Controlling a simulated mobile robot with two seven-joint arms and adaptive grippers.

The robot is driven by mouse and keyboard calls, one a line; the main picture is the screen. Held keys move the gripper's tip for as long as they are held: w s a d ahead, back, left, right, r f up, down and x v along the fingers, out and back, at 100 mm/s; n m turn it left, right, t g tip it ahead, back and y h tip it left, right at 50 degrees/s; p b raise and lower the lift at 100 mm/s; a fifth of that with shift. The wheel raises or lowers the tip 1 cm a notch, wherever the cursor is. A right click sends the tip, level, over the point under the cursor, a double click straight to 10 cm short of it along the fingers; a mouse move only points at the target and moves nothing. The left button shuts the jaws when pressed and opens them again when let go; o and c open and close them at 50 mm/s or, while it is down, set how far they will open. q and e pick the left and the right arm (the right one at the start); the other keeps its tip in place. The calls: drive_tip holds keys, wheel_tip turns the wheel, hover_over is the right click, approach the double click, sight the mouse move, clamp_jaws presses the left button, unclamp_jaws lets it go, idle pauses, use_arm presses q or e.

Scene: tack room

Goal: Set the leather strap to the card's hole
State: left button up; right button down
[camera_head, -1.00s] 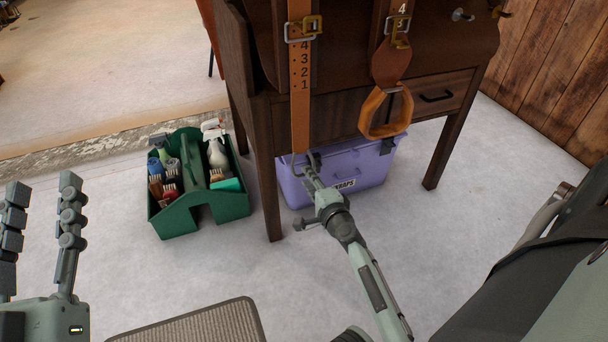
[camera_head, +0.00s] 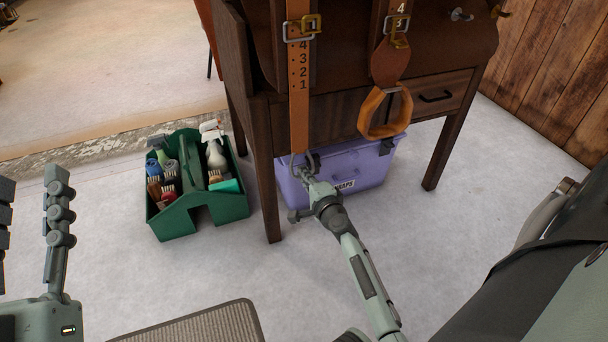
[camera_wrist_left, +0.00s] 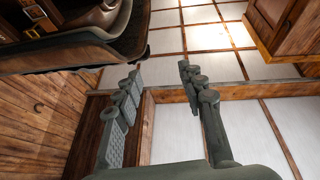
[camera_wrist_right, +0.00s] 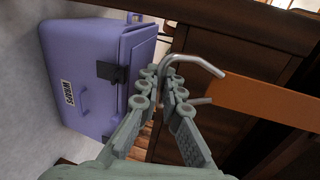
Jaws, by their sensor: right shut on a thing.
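The brown leather strap (camera_head: 300,110) hangs down the front of the dark wooden stand, with holes numbered 4 to 1 below its buckle (camera_head: 301,29). Its orange-brown lower part also shows in the right wrist view (camera_wrist_right: 265,108). My right gripper (camera_head: 307,167) is at the strap's lower end, shut on a bent grey metal hook (camera_wrist_right: 196,61); how the hook joins the strap is unclear. A second strap (camera_head: 392,58) on the right has a buckle, digits 4 and 3, and an orange stirrup (camera_head: 385,112). My left gripper (camera_wrist_left: 158,85) is open and empty. I cannot make out a separate card.
A lilac box (camera_head: 350,168) with a label stands under the stand, close behind my right gripper. A green grooming tote (camera_head: 205,212) with brushes and bottles is on the floor left of the stand leg (camera_head: 270,180). A ribbed mat (camera_head: 205,325) lies in front.

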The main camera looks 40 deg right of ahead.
wheel_tip(320, 180, up, 2)
drive_tip(key=shift+r+p, duration=0.2)
drive_tip(key=shift+p, duration=0.95)
use_arm(q)
drive_tip(key=w+a+f+g+y+p, duration=0.1)
drive_tip(key=a+f+g+y, duration=0.2)
drive_tip(key=f, duration=0.4)
drive_tip(key=w+a+f+g+y, duration=0.1)
drive_tip(key=a+f+g+y, duration=0.15)
drive_tip(key=f+g, duration=0.35)
use_arm(e)
drive_tip(key=shift+r, duration=0.7)
drive_tip(key=shift+r+p, duration=0.75)
drive_tip(key=shift+p, duration=0.15)
drive_tip(key=shift+r+p, duration=0.4)
drive_tip(key=shift+p, duration=0.05)
use_arm(q)
drive_tip(key=s+a+f+n+g+y, duration=0.1)
drive_tip(key=s+a+f+g, duration=0.4)
drive_tip(key=f, duration=0.5)
drive_tip(key=s+a+y, duration=0.1)
drive_tip(key=s+a, duration=0.1)
drive_tip(key=a, duration=0.1)
drive_tip(key=shift+a+f+y, duration=0.3)
drive_tip(key=shift+y, duration=0.05)
drive_tip(key=shift+s, duration=0.1)
use_arm(e)
drive_tip(key=c, duration=1.7)
unclamp_jaws()
